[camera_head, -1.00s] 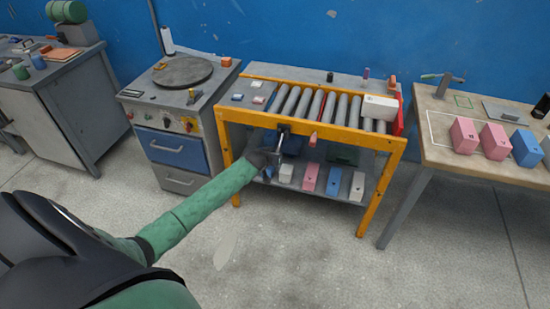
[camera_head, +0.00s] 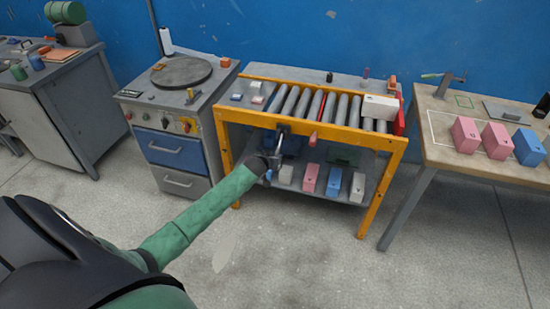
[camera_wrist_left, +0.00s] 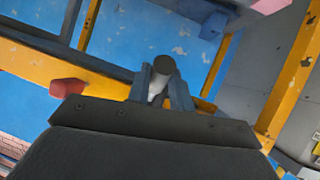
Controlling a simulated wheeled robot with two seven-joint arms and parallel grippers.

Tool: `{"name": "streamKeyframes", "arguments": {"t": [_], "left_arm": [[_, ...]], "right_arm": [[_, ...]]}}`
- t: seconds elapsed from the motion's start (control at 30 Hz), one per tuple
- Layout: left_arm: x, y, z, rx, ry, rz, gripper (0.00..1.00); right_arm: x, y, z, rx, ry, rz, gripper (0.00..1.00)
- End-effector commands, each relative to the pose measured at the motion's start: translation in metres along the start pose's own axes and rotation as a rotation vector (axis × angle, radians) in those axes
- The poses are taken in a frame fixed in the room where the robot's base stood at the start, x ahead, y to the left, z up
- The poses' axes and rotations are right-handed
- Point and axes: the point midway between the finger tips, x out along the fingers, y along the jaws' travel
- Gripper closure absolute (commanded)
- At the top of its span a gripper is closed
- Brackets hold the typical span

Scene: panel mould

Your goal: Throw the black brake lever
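The black brake lever has a dark mount (camera_head: 284,127) on the front of the orange roller frame (camera_head: 350,138), with a pale rod slanting down from it. In the left wrist view its round dark knob (camera_wrist_left: 164,66) and pale shaft show between the two fingers. My left gripper (camera_head: 274,156) is at the lower end of the lever; in the left wrist view its fingers (camera_wrist_left: 161,88) stand close on both sides of the shaft and look shut on it. My right gripper is not in view.
A red handle (camera_head: 312,139) hangs from the frame just right of the lever. Several bricks stand on the shelf below. A cabinet (camera_head: 172,150) stands left, a bench (camera_head: 480,170) right. The floor in front is clear.

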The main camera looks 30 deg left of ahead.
Motion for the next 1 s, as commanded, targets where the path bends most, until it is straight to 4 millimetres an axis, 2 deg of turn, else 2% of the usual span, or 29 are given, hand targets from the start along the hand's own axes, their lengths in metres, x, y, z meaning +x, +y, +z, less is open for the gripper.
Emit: {"name": "streamKeyframes", "arguments": {"t": [0.03,0.1,0.4,0.57,0.7,1.0], "left_arm": [[0.000,-0.001,0.001,0.000,-0.001,-0.001,0.69],[0.000,-0.001,0.001,0.000,-0.001,-0.001,0.57],[-0.001,0.000,0.000,0.000,0.000,0.000,0.57],[-0.011,0.000,0.002,0.000,0.000,0.001,0.57],[-0.030,-0.001,0.002,0.001,0.000,0.000,0.57],[-0.068,-0.001,0.002,0.000,-0.001,0.000,0.57]], "right_arm": [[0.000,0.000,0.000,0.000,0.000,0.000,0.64],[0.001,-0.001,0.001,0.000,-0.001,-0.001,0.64],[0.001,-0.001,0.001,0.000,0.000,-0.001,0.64],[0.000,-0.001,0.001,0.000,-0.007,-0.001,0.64],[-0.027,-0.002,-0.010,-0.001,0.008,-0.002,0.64],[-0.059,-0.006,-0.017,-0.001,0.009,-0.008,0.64]]}}
